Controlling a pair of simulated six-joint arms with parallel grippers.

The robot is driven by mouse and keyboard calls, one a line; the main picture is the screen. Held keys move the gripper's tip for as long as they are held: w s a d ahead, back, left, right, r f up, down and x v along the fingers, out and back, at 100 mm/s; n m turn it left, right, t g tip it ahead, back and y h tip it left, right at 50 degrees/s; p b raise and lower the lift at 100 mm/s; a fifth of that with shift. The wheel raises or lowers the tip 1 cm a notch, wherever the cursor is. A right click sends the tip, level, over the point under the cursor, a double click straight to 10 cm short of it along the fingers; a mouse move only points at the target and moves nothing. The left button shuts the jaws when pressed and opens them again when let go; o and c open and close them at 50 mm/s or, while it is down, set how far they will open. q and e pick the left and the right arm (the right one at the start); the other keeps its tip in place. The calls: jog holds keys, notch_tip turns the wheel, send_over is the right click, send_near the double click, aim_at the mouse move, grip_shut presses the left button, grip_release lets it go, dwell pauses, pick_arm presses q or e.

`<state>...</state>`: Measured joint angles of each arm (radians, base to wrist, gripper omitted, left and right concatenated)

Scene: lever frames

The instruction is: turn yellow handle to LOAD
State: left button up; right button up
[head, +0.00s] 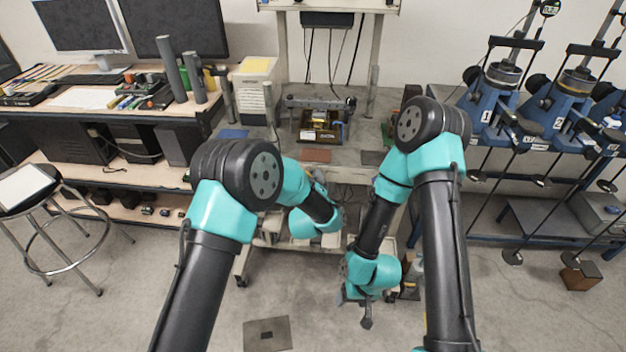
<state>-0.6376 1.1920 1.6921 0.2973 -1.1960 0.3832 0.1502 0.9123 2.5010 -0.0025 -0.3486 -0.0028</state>
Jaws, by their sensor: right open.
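I cannot make out a yellow handle or a LOAD label clearly. Blue lever frames (494,98) stand on the right; labels 1 and 2 show, and long thin levers hang below them. A small dark device with yellowish parts (320,124) sits on the central bench. My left gripper (319,184) is in front of this bench, largely hidden by its own forearm and wrist; its jaws are unclear. My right gripper (364,304) hangs low over the floor, open, well apart from the lever frames and the bench device.
The central bench (350,158) has uprights and hanging cables. A left desk (150,111) carries monitors and tools. A stool (28,188) stands at far left. A wooden block (580,276) lies on the floor at right. The front floor is mostly clear.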

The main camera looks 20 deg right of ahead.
pick_arm(q)
jog(key=c, duration=0.6)
jog(key=shift+o, duration=0.2)
jog(key=shift+m, duration=0.4)
jog(key=m, duration=0.5)
jog(key=shift+m, duration=0.4)
jog(key=m, duration=1.1)
jog(key=shift+m, duration=0.3)
jog(key=o, duration=0.7)
